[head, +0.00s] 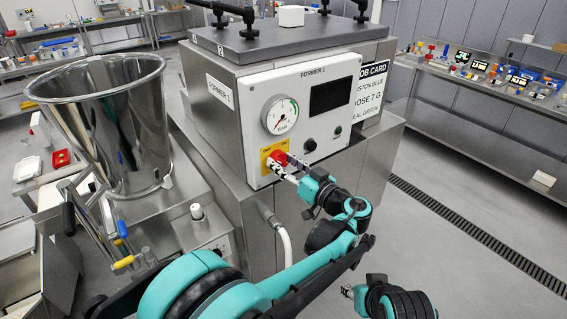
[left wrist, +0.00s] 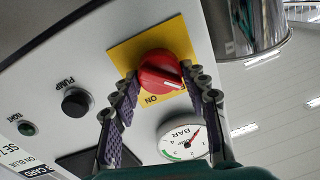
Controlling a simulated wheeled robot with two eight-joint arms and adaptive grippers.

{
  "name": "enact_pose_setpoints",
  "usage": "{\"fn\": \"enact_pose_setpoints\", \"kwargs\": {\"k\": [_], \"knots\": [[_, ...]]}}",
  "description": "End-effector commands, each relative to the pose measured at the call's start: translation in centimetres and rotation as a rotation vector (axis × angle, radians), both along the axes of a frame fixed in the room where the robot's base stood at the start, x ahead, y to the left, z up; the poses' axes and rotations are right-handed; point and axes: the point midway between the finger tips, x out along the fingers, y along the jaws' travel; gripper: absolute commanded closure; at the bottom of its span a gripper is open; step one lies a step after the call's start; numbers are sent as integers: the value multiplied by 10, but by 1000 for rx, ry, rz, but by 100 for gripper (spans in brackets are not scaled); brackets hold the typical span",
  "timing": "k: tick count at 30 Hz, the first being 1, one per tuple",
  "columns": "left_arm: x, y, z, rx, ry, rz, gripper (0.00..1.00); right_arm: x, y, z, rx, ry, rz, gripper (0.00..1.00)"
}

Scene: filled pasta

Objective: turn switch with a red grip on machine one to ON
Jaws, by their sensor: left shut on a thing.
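The red switch grip (head: 278,158) sits on a yellow plate (head: 266,163) on the front panel of the machine marked FORMER 1 (head: 312,120). The left wrist view shows the red grip (left wrist: 163,68) close up, with a white line pointing to the lower right, away from the ON label (left wrist: 151,99). Another label by the right finger is mostly hidden. My left gripper (head: 285,167) has its fingers on both sides of the grip, shut on it; its fingers (left wrist: 160,84) also show in the wrist view. My right gripper (head: 350,291) is low in the head view, away from the machine, its opening unclear.
A pressure gauge (head: 280,115), a black PUMP button (head: 310,145) and a small green button (head: 338,130) share the panel. A large steel hopper (head: 110,130) stands at left. A hose (head: 284,242) runs below the panel. The floor at right is open.

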Motion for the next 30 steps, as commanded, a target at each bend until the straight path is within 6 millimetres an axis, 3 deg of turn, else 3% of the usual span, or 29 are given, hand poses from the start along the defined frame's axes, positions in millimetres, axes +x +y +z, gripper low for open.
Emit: {"fn": "enact_pose_setpoints", "kwargs": {"k": [11, 30], "knots": [[1, 1, -1, 131, 96, 1, 84, 0, 0, -2, 0, 0, 0, 58], [1, 1, -3, 613, 445, 2, 84, 0, 0, -8, 0, 0, 0, 58]]}}
